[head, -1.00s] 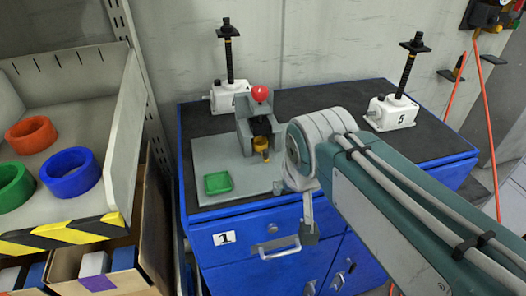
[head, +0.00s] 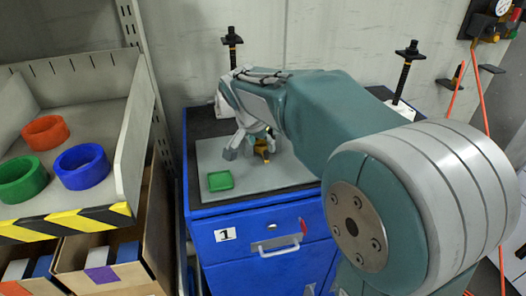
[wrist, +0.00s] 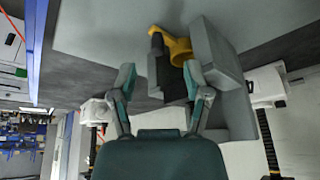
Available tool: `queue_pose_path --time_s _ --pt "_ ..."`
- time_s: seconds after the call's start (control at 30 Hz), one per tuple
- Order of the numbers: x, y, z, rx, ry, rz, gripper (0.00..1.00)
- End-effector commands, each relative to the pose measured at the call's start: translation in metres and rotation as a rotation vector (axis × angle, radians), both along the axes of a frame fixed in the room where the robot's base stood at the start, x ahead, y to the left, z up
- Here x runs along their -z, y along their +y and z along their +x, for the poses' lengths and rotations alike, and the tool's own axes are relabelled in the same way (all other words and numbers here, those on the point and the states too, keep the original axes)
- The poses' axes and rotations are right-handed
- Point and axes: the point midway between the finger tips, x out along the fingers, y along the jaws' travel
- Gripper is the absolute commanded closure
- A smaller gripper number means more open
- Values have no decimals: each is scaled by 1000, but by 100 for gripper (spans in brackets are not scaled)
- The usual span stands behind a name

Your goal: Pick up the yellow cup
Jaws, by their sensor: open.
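The yellow cup (head: 262,147) is small and sits at the grey press fixture on the cabinet top, partly hidden by my gripper in the head view. In the wrist view the yellow cup (wrist: 178,48) shows near the top centre, beside a black part and the grey fixture (wrist: 226,75). My gripper (wrist: 160,78) is open and empty, its two fingers spread below the cup in that picture. In the head view my gripper (head: 249,147) is close to the fixture, which my wrist mostly covers. Contact with the cup cannot be told.
A green tray (head: 220,181) lies on the grey plate (head: 262,182) left of the fixture. White screw jacks with black screws (head: 232,50) (head: 405,70) stand at the back. A shelf bin (head: 118,165) with orange, blue and green rings is at left.

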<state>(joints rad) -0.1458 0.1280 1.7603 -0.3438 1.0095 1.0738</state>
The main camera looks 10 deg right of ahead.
Motion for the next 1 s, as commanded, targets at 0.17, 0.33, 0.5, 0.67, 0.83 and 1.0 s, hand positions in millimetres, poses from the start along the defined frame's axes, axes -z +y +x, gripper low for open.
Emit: queue_pose_path --time_s 0.17,0.33,0.5,0.67,0.83,1.0 --pt "24 -11 9 1 4 0 38" --pt "43 -16 16 0 -1 1 38" --pt "46 -17 17 -1 -3 1 38" --pt "45 -17 17 -1 -3 1 60" --pt "45 -17 17 -2 -3 0 100" --pt "45 -17 17 -2 -2 0 100"
